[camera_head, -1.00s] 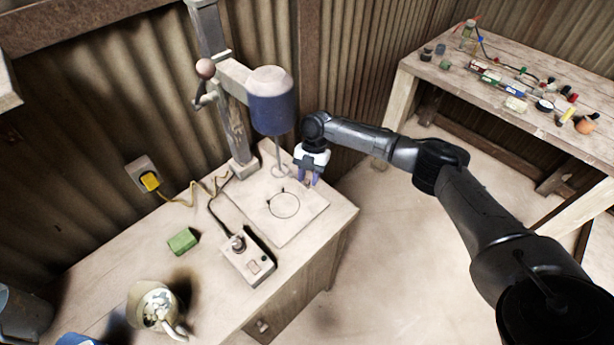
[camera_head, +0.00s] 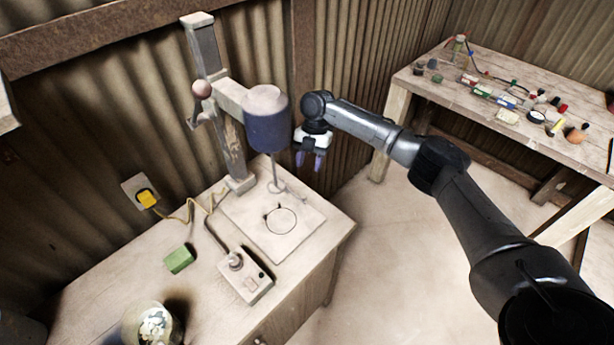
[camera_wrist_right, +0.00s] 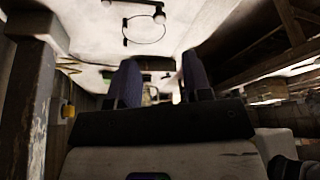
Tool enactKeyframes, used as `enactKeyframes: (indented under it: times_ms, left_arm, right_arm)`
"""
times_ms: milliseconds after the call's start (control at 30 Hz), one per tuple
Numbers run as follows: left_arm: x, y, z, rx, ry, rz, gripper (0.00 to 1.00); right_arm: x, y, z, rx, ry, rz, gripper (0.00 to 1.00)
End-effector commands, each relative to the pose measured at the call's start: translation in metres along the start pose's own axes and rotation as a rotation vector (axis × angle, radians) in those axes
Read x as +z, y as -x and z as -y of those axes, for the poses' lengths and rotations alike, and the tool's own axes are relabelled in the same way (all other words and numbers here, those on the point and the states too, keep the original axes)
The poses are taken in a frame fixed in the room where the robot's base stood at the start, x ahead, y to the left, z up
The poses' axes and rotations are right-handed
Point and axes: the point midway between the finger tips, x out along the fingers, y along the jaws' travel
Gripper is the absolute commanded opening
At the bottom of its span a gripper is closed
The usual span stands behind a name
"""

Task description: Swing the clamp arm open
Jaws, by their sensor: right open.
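The press stands on the wooden bench, with a blue cylindrical head (camera_head: 266,120) on a grey upright post (camera_head: 215,100). A thin spindle (camera_head: 273,172) hangs from the head to a pale base plate (camera_head: 290,245). A thin dark ring (camera_head: 281,220) with small dark marks at its edge lies on the plate; it also shows in the right wrist view (camera_wrist_right: 146,29). I cannot clearly make out the clamp arm. My right gripper (camera_head: 311,162) is open and empty, right of the head and above the plate's far right side. Its two fingers show in the right wrist view (camera_wrist_right: 160,85). My left gripper is out of view.
A control box (camera_head: 245,275) with a cable sits in front of the plate. A green block (camera_head: 179,259) and a container of pale pieces (camera_head: 153,325) are further left. A yellow plug (camera_head: 147,199) is on the wall. A cluttered table (camera_head: 470,115) stands at the right.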

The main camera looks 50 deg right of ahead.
Motion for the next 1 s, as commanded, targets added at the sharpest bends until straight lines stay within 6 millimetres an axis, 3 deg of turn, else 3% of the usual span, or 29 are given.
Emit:
enactKeyframes:
  times_ms: [100,300,1000]
  left_arm:
    - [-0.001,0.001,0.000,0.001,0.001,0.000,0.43]
    - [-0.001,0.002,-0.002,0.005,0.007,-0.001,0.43]
    - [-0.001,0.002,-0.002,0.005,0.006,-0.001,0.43]
  right_arm:
    - [0.000,0.017,0.000,0.002,-0.001,0.001,0.45]
    - [0.000,0.033,0.000,0.001,0.001,0.000,0.45]
    - [0.000,0.037,0.000,0.000,0.000,-0.001,0.45]
